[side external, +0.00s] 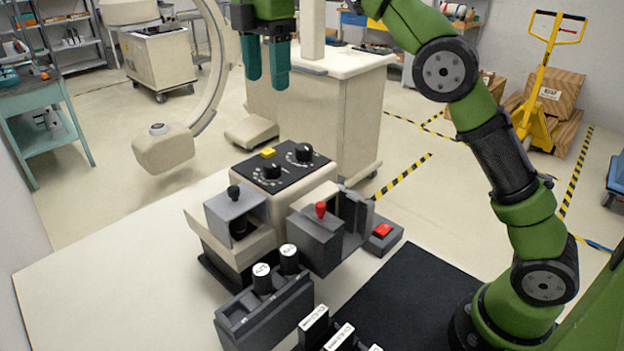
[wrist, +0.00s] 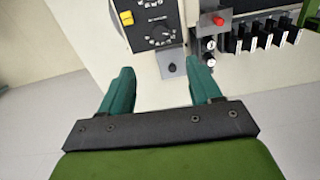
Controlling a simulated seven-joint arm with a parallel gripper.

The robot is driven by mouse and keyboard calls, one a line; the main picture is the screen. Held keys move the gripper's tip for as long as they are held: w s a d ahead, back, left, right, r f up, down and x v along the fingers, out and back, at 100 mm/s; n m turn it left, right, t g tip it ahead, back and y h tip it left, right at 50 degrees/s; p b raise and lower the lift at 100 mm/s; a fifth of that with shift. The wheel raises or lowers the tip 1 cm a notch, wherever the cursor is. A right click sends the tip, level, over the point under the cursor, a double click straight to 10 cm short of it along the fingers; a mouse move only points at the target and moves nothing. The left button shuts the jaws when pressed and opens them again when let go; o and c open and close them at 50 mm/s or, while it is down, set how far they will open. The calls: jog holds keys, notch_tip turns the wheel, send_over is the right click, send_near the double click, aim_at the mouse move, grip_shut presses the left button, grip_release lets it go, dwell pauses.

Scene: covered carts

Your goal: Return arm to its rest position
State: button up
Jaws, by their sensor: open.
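My gripper (side external: 266,64) has teal fingers and hangs high at the top of the side view, above and behind the control console. Its fingers are apart with nothing between them. In the wrist view my gripper (wrist: 157,90) is also open and empty. The cream console (side external: 262,200) stands on the white table below, with a black dial panel (side external: 280,168) and a yellow button on top. The gap between the fingers and the console is clear. My green arm curves in from the right side of the table.
A grey box with a black knob (side external: 234,208) and one with a red knob (side external: 318,230) sit at the console's front. A black rack (side external: 264,310) holds white-topped cylinders. A red button (side external: 382,231) and black mat (side external: 400,305) lie right. Air around my gripper is free.

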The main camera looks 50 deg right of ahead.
jog(key=shift+r, duration=0.1)
dwell(0.3)
jog(key=s+d+f+m+t+h, duration=0.1)
jog(key=d+f+m, duration=0.2)
jog(key=f+m, duration=0.3)
jog(key=s+d+f+m+t+y, duration=0.1)
jog(key=s+f+m+t, duration=0.1)
jog(key=s+m, duration=0.3)
jog(key=s+d+f+m+t+y, duration=0.1)
jog(key=s+d+f+m+t, duration=0.1)
jog(key=s+m, duration=0.3)
jog(key=s+d+f+m+t+y, duration=0.1)
jog(key=s+f+m, duration=0.3)
jog(key=s, duration=0.6)
jog(key=shift+s+d+f+m+t, duration=0.2)
jog(key=shift+d+f+m+t, duration=0.15)
jog(key=shift+m+t, duration=0.3)
